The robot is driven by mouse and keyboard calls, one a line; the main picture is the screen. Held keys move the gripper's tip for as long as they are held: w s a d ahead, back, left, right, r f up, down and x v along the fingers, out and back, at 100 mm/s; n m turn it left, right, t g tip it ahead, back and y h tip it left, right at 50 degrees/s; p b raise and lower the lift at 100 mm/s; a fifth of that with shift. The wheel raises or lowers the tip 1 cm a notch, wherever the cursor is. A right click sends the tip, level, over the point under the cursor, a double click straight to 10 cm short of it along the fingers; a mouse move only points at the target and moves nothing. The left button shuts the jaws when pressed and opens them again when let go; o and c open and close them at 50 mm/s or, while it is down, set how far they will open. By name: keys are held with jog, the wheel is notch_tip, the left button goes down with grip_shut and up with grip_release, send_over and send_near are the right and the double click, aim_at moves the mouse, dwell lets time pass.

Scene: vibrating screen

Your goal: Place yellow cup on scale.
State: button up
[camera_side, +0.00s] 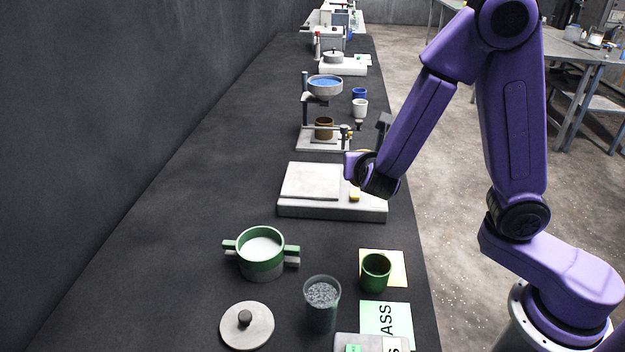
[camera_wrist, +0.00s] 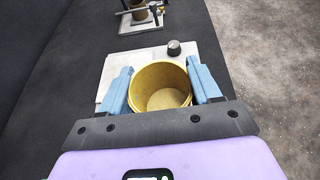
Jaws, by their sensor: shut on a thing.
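The yellow cup (camera_wrist: 160,88) is open at the top and empty, and it sits between the two blue fingers of my gripper (camera_wrist: 161,78) in the wrist view. The fingers are shut on its sides. In the side view my gripper (camera_side: 362,168) is over the right part of the white scale (camera_side: 325,210) and hides most of the cup; a little yellow (camera_side: 354,195) shows below it. The scale's flat pan (camera_side: 310,180) is bare to the left. The scale also shows beyond the cup in the wrist view (camera_wrist: 113,67). I cannot tell whether the cup touches it.
A green-and-white pot (camera_side: 261,262), a lid (camera_side: 246,326), a glass (camera_side: 321,305) and a green cup (camera_side: 376,275) stand in front of the scale. A stand with a blue-filled bowl (camera_side: 325,86) is behind it. The dark wall runs along the left.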

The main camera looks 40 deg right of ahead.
jog(key=w+d+r+n+t+y, duration=0.1)
jog(key=w+r+n+t+y, duration=0.1)
jog(key=w+r, duration=0.15)
send_over(312, 177)
jog(key=f, duration=0.9)
jog(key=shift+s+f, duration=0.3)
jog(key=shift+f, duration=0.1)
jog(key=shift+w+f, duration=0.1)
jog(key=shift+f, duration=0.05)
jog(key=shift+w+f, duration=0.2)
jog(key=shift+f, duration=1.5)
jog(key=shift+f, duration=0.2)
jog(key=o, duration=1)
jog(key=shift+o, duration=0.2)
